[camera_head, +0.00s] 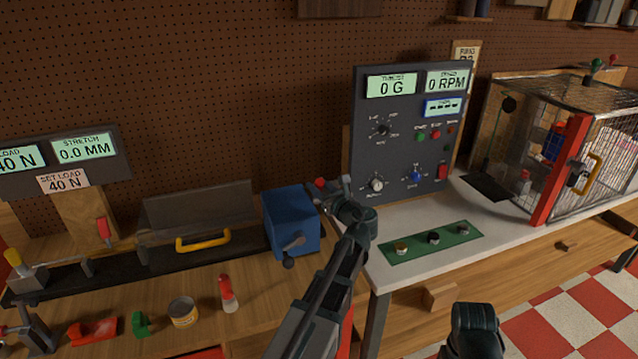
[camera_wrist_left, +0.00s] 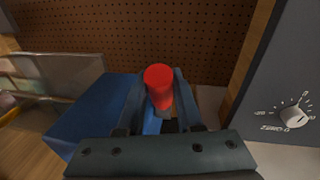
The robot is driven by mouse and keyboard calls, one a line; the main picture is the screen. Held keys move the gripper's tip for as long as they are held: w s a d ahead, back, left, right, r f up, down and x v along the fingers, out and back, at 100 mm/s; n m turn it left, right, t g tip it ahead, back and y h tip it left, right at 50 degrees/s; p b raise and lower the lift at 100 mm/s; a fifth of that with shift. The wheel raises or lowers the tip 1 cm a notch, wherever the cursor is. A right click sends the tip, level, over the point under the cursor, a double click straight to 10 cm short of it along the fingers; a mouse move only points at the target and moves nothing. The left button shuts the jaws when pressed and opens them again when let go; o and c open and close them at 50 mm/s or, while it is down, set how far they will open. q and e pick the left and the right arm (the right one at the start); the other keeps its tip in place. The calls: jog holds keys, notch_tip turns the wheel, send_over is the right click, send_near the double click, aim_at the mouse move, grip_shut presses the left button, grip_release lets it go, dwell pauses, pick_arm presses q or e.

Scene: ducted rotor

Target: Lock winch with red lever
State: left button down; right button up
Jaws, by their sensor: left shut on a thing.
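The winch is a blue box (camera_head: 290,222) at the right end of the black test rail, with a crank handle (camera_head: 293,244) on its front. Its red lever (camera_head: 320,183) sticks up at its right side. My left gripper (camera_head: 333,190) is shut on the red lever. In the left wrist view the lever's round red knob (camera_wrist_left: 159,80) stands between the two fingers, with the blue winch (camera_wrist_left: 95,115) to the left. The lever's lower part is mostly hidden by the gripper.
A dark control panel (camera_head: 400,130) stands close to the right of my left gripper. A white bench (camera_head: 470,220) holds a green board (camera_head: 432,242). A mesh cage (camera_head: 585,140) is at the far right. A tin (camera_head: 183,311) and a red-topped bottle (camera_head: 228,294) stand on the wooden bench.

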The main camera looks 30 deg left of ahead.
pick_arm(q)
jog(key=w+a+r+g+h+p, duration=0.1)
jog(key=a+h+p, duration=0.1)
jog(key=p, duration=0.4)
jog(key=shift+w+r+g+h+p, duration=0.3)
jog(key=shift+w+r+g+p, duration=0.05)
jog(key=shift+r+g+p, duration=0.05)
jog(key=shift+w+a+f+m+g+h+p, duration=0.2)
jog(key=shift+w+a+f+g+h+p, duration=0.3)
jog(key=shift+g+h+p, duration=0.7)
jog(key=shift+w+a+f+m+g+h+p, duration=0.25)
jog(key=shift+w+a+g+h+p, duration=0.35)
jog(key=shift+p, duration=1.05)
jog(key=shift+w+a+f+m+g+h+p, duration=0.15)
jog(key=shift+w+a+f+g+h+p, duration=0.35)
jog(key=shift+h+p, duration=0.85)
jog(key=shift+s+a, duration=0.1)
jog(key=shift+s, duration=0.1)
jog(key=c, duration=0.6)
grip_release()
jog(key=shift+w, duration=0.1)
jog(key=shift+r, duration=0.1)
